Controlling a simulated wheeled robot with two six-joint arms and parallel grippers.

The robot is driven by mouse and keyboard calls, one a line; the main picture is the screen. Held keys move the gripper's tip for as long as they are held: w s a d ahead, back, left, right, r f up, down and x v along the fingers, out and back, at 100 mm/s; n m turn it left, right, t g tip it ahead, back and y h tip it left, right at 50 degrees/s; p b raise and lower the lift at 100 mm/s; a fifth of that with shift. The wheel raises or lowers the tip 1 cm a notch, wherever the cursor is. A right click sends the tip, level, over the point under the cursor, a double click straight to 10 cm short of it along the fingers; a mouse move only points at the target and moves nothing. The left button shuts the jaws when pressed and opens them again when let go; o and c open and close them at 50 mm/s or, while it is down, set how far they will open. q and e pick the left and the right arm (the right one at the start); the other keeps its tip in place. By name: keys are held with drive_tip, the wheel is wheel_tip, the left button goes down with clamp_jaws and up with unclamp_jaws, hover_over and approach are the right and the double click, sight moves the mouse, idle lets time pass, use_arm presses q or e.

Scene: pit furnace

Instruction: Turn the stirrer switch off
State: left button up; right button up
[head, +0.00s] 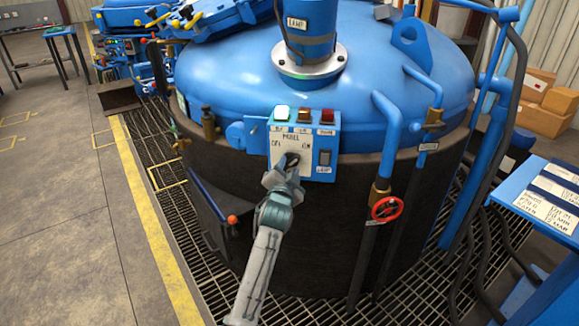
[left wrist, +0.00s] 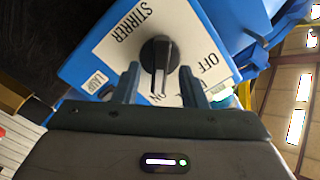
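The stirrer switch (left wrist: 159,55) is a black rotary knob with a raised bar, on a white plate with STIRRER, OFF and ON lettering. In the left wrist view its bar points down toward the ON lettering, away from OFF. The plate is on the blue control box (head: 318,150) on the furnace's front. My left gripper (head: 285,174) is at the knob and partly covers it in the head view. Its fingers (left wrist: 161,74) are open, one on each side of the bar, with gaps visible. My right gripper is not in view.
Green, amber and red indicators (head: 304,115) top the box, and a LAMP switch (head: 325,158) is at its right. A red handwheel (head: 387,209) and pipes stand to the right. A red-knobbed lever (head: 232,219) is at lower left. Grating (head: 200,230) surrounds the furnace.

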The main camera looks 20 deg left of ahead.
use_arm(q)
drive_tip(key=shift+w+a, duration=0.15)
drive_tip(key=shift+w, duration=0.85)
drive_tip(key=shift+c, duration=0.2)
clamp_jaws()
